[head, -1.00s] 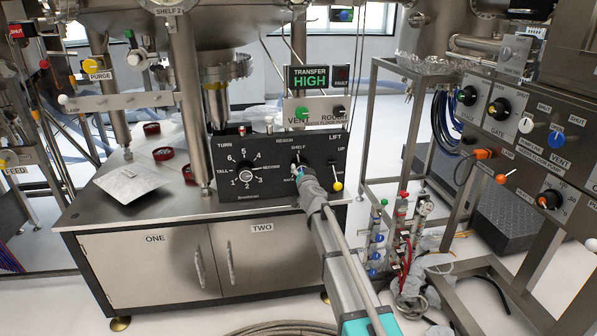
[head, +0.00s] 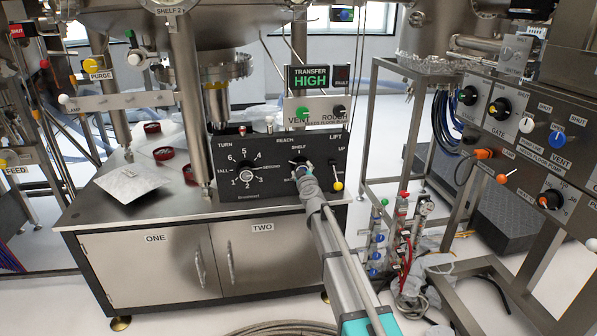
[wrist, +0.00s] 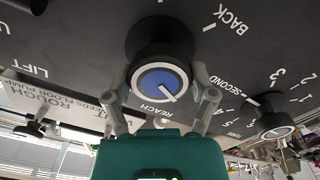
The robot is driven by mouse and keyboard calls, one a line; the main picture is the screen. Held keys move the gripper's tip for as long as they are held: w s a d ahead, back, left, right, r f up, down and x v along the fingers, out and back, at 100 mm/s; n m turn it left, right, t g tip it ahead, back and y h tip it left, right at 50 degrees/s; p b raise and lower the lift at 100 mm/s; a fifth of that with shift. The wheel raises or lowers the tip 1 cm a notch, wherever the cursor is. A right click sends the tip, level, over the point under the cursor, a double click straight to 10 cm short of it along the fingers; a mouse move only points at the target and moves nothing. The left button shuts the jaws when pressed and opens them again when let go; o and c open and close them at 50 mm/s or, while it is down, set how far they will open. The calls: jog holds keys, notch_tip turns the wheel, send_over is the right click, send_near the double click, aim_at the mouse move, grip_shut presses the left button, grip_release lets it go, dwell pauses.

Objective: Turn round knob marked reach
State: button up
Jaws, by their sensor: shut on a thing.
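The round REACH knob (head: 296,162) is on the dark control panel (head: 225,196), between the TURN dial and the LIFT lever. In the wrist view, which looks upside down, the REACH knob (wrist: 160,84) has a black body and a blue face with a white rim and a white pointer line. The line points to the lower right there. My gripper (wrist: 160,92) has one finger on each side of the knob and is shut on it. In the head view my gripper (head: 305,172) reaches the panel from below right and partly hides the knob and its scale.
The numbered TURN dial (head: 244,171) is left of the knob. The yellow-tipped LIFT lever (head: 337,185) is close on the right. A sign (head: 313,78) above reads TRANSFER HIGH, over green VENT (head: 302,113) and black ROUGH knobs. A metal frame stands further right.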

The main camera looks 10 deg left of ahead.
jog(key=n, duration=0.4)
jog(key=shift+s+a+n, duration=0.1)
jog(key=shift+a+n, duration=0.15)
jog(key=shift+n, duration=0.15)
jog(key=n, duration=0.8)
jog(key=shift+f+n, duration=0.15)
jog(key=shift+n, duration=2.15)
jog(key=shift+d, duration=0.1)
jog(key=o, duration=1)
jog(key=shift+o, duration=0.2)
jog(key=shift+d, duration=0.1)
jog(key=v, duration=1.1)
jog(key=shift+s, duration=0.4)
